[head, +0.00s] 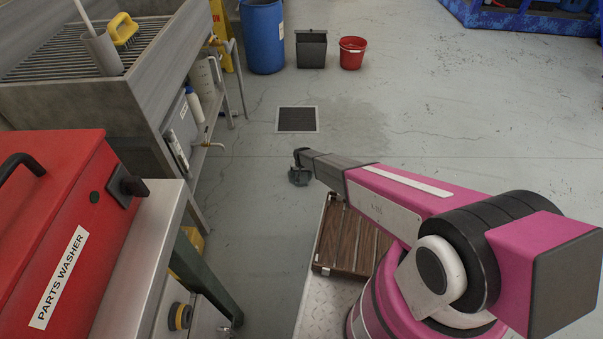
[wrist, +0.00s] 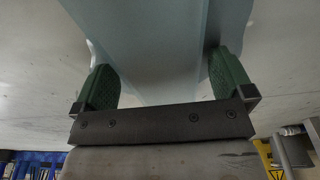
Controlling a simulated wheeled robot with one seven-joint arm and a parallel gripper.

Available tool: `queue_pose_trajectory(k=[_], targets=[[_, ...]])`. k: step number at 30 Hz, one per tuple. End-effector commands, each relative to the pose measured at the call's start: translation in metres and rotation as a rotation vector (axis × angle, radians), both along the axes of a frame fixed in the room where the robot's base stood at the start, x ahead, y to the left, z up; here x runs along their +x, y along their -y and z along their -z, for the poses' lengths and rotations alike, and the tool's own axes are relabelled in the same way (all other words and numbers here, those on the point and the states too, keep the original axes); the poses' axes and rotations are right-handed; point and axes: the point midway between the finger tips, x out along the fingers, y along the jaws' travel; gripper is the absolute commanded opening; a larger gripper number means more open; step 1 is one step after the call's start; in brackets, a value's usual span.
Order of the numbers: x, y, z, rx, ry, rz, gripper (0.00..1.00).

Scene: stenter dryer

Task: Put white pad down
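My gripper (wrist: 163,70) shows in the wrist view with its two green-padded fingers set wide apart. A pale, bluish-white pad (wrist: 165,40) fills the space between them, reaches both fingers and spreads past them at the top of the view. The gripper appears shut on this pad. In the head view my gripper (head: 299,176) is a small dark shape at the far end of my arm, above the grey floor. I cannot make out the pad in the head view.
A red parts washer (head: 65,225) stands at left, with a metal sink (head: 60,105) behind it. A blue barrel (head: 262,35), a dark bin (head: 311,49) and a red bucket (head: 352,52) stand at the back. A dark floor grate (head: 297,119) lies ahead. The floor at right is clear.

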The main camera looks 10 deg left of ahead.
Motion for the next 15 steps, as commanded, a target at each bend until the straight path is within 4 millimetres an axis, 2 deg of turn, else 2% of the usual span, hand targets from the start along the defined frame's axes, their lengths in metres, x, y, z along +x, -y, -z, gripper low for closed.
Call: queue_pose_trajectory(k=[8, 15], targets=[[-0.001, 0.001, -0.008, 0.0, 0.0, 0.0, 0.99], [-0.007, 0.002, -0.042, 0.0, 0.0, 0.0, 0.99]])
